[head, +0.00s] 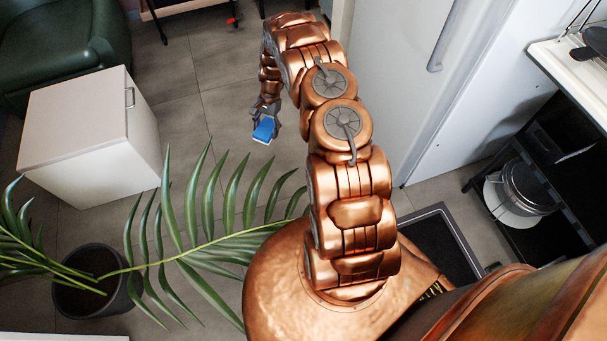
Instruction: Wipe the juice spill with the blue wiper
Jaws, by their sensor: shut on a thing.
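My gripper (266,112) hangs from the end of my copper arm, in the upper middle of the head view. It is shut on the blue wiper (264,130), a small blue block with a pale edge. The wiper is held in the air above the grey tiled floor. My fingers partly hide its upper end. No juice spill shows in this view.
A white cabinet (85,130) stands at the left, with a dark green armchair (60,45) behind it. A potted palm (95,285) spreads leaves across the lower left. A white fridge (425,90) and a black shelf with pots (530,188) stand at the right.

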